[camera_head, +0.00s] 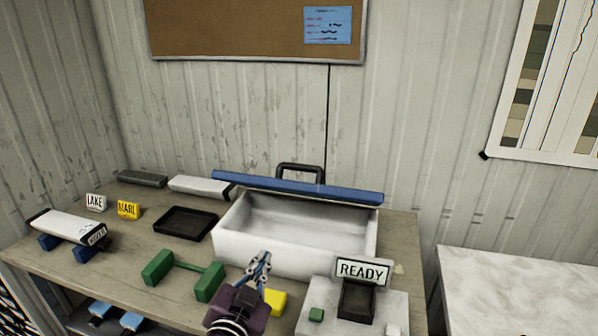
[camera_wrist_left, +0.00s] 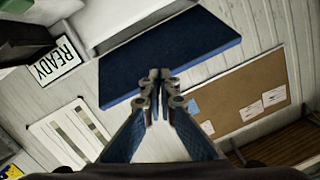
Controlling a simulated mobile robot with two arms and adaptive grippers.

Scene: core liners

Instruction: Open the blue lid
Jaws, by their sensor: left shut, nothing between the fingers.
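The blue lid (camera_head: 297,188) stands raised along the back edge of a long white box (camera_head: 290,258). The box is open at the top and its inside looks empty. A dark handle (camera_head: 300,168) shows behind the lid. The lid's broad blue face (camera_wrist_left: 185,58) fills the upper middle of the left wrist view. My left gripper (camera_head: 263,257) is in front of the box, its fingers shut and empty. In the left wrist view its fingertips (camera_wrist_left: 159,78) overlap the lid's lower edge; I cannot tell whether they touch it. My right gripper is not in view.
A READY sign (camera_head: 362,271) stands over a small black tray (camera_head: 356,301) right of the gripper. A green stand (camera_head: 182,270) and a yellow block (camera_head: 277,302) are close by. A black tray (camera_head: 185,223) and a white liner (camera_head: 66,226) lie left.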

